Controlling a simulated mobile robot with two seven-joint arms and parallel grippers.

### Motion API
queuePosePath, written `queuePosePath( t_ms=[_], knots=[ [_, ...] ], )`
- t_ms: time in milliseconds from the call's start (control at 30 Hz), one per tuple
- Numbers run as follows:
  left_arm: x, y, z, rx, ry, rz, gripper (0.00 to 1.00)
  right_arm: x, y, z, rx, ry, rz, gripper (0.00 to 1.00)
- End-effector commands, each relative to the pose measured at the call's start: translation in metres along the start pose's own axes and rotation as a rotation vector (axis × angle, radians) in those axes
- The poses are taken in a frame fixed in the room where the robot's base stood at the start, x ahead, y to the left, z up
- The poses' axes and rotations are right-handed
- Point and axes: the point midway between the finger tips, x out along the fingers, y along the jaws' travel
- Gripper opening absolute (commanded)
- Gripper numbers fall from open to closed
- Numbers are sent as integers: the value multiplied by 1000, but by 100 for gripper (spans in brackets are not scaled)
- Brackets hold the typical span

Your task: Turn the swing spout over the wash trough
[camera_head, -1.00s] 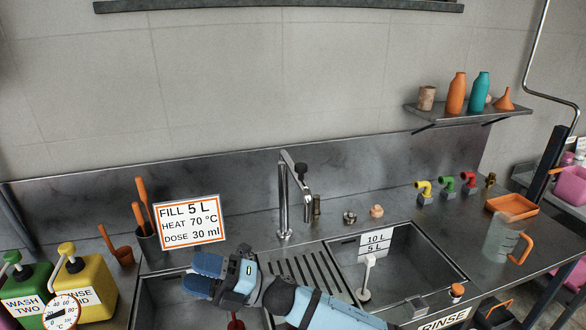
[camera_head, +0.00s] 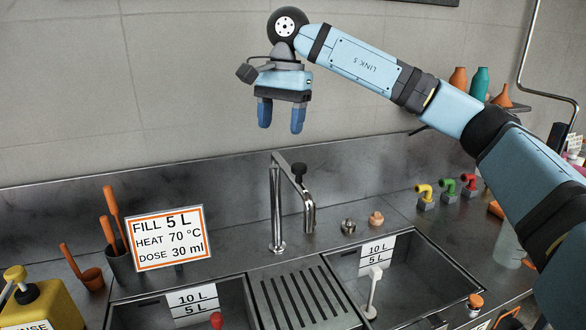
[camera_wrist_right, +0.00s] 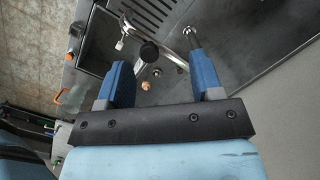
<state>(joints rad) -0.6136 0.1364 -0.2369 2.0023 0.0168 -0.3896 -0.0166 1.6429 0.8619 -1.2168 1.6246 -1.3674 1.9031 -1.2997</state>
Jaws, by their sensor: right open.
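The chrome swing spout (camera_head: 277,205) stands on the steel deck behind the drainboard. Its top arm leans toward the front right, with a black knob (camera_head: 299,170) on top and the outlet hanging down above the deck. The left basin (camera_head: 130,315), partly cut off by the frame, appears to be the wash trough. My right gripper (camera_head: 281,116) is open and empty, high above the spout with its fingers pointing down. In the right wrist view the knob (camera_wrist_right: 148,52) shows between the two fingers (camera_wrist_right: 163,75), apart from them. My left gripper is out of view.
A ribbed drainboard (camera_head: 302,295) separates the left basin from the right basin (camera_head: 425,285). A dosing sign (camera_head: 168,237) and a holder with orange-handled tools (camera_head: 120,262) stand left of the spout. Coloured taps (camera_head: 447,190) are at the right.

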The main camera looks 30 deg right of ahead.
Motion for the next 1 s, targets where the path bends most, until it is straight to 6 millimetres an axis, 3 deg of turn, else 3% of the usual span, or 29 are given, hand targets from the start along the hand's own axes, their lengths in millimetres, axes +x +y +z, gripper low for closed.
queuePosePath(
  t_ms=[100, 267, 500, 800, 1000],
  knots=[
    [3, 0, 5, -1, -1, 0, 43, -26, 18, -20, 9, 96, 24, 60],
    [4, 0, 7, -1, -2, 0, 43, -33, 27, -28, 12, 136, 42, 60],
    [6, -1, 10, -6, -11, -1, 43, 2, 30, -34, 14, 136, 45, 60],
    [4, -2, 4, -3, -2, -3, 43, 63, 32, -41, 13, 135, 43, 60],
    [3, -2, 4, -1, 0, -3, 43, 89, 32, -45, 14, 135, 41, 60]
  ],
)
